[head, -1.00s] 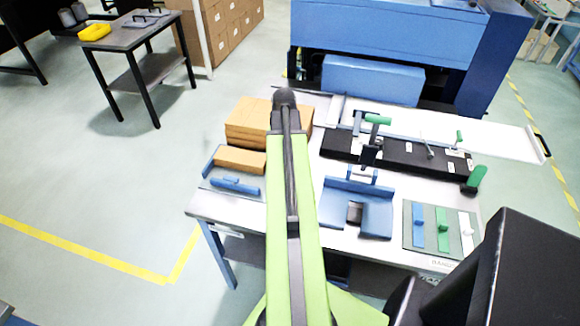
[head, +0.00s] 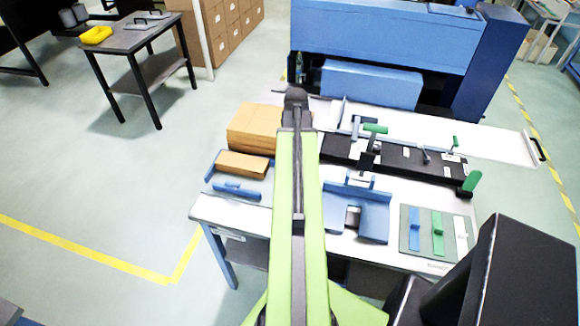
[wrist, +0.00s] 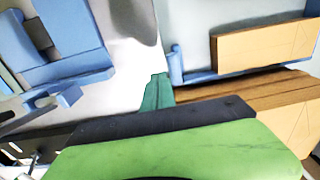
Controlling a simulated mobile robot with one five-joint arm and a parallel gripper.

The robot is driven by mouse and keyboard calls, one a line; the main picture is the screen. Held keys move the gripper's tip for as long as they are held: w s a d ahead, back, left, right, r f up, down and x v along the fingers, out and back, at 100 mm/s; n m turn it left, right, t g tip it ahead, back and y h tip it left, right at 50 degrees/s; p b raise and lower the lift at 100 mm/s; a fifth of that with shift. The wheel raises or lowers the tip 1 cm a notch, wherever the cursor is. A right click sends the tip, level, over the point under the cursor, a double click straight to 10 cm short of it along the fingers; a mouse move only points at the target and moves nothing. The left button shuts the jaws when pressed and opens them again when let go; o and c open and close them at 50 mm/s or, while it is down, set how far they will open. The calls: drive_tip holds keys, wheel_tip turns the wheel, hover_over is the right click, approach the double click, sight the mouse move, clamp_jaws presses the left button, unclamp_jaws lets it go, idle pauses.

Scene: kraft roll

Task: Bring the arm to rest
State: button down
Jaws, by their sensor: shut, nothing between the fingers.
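My arm reaches forward over the worktable (head: 230,212), a long green link with a dark wrist (head: 296,97) at its far end, above the table's back half. In the head view my gripper's fingers are hidden behind the arm. In the wrist view the dark teal tips of my gripper (wrist: 157,91) show together beyond the green and black wrist parts. The gripper is shut and empty. Its tips appear over the white tabletop, between the blue fixture (wrist: 62,50) and the brown stack (wrist: 250,98); their height cannot be told.
Left of my arm are a brown stack (head: 252,128) and a blue-edged tray (head: 213,178) holding a brown block (head: 243,164). To the right are the blue fixture (head: 374,222), a black bar (head: 400,160) with green handles, and a tool mat (head: 424,255). A blue machine (head: 380,40) stands behind.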

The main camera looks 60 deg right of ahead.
wheel_tip(320, 180, up, 3)
drive_tip(key=shift+r+p, duration=0.1)
drive_tip(key=shift+p, duration=1.05)
drive_tip(key=w+a+n, duration=0.6)
drive_tip(key=w+a, duration=1.3)
drive_tip(key=a, duration=0.3)
drive_tip(key=w+a+n, duration=0.2)
drive_tip(key=a+n, duration=0.6)
drive_tip(key=a, duration=1.9)
drive_tip(key=shift+w+a, duration=0.15)
drive_tip(key=shift+w, duration=0.05)
